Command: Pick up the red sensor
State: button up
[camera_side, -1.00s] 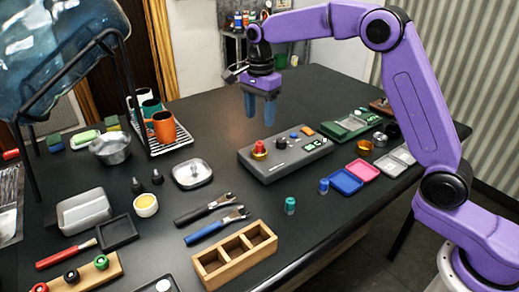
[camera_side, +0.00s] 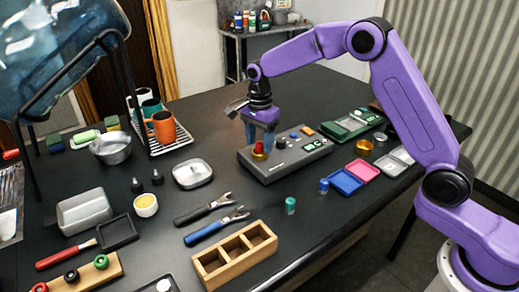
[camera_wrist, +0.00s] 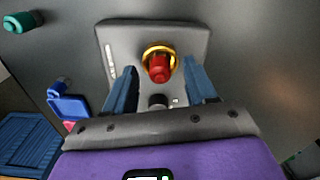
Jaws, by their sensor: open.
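The red sensor (camera_side: 258,148) stands upright in a gold ring (camera_side: 260,155) at the left end of the grey brewer panel (camera_side: 270,172). In the wrist view the red sensor (camera_wrist: 159,68) sits inside the gold ring (camera_wrist: 171,53), ahead of my fingertips and roughly centred between them. My gripper (camera_side: 260,142) is open and points down over the panel's left end, with its blue fingers close around the sensor in the side view. In the wrist view my gripper (camera_wrist: 162,82) has one finger on each side and nothing held.
A dark knob (camera_side: 280,143) stands right of the sensor on the panel. A teal cylinder (camera_side: 290,205) and a blue one (camera_side: 324,186) stand in front. Blue and pink trays (camera_side: 346,181) lie to the right. Pliers (camera_side: 217,228) and a wooden box (camera_side: 235,258) lie nearer the front.

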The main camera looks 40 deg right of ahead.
grip_shut()
jog(key=shift+r, duration=0.1)
